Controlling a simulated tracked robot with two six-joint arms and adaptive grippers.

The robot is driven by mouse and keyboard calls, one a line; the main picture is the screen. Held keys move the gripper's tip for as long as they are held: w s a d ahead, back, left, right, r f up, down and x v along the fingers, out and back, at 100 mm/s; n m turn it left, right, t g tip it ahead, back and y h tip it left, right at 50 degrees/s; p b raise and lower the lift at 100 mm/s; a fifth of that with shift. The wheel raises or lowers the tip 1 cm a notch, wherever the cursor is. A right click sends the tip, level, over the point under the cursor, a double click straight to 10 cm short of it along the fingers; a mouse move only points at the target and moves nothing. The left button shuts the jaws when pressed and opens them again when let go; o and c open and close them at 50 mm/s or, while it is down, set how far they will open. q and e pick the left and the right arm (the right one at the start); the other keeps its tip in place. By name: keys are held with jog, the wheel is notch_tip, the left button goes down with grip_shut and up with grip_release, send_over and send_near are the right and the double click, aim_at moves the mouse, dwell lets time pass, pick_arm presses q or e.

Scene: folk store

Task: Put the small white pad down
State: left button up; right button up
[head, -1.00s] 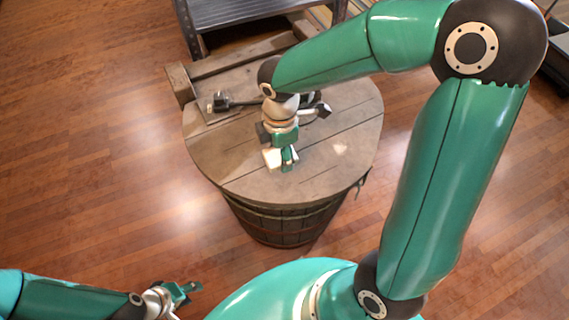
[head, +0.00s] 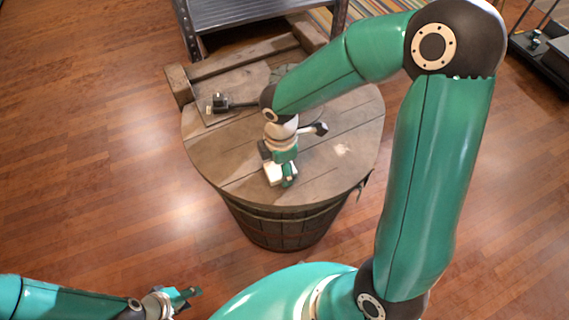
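The small white pad (head: 273,175) shows at the left side of my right gripper (head: 287,180), low over the front part of the round wooden barrel top (head: 235,182). The green fingers hide part of the pad, and they appear shut on it. I cannot tell whether the pad touches the wood. My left gripper (head: 185,295) is at the lower left, over the floor and away from the barrel. It is small in view, and its finger opening is unclear.
A dark hammer-like tool (head: 232,104) lies on the barrel's back left. Another dark-headed item (head: 318,129) shows right of my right wrist, partly hidden. A wooden frame (head: 215,72) and metal steps (head: 240,10) stand behind.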

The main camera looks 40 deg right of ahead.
jog(key=shift+o, duration=0.9)
jog(key=shift+r, duration=0.1)
jog(key=shift+r, duration=0.25)
notch_tip(320, 180, up, 12)
jog(key=p, duration=0.2)
jog(key=shift+f, duration=0.2)
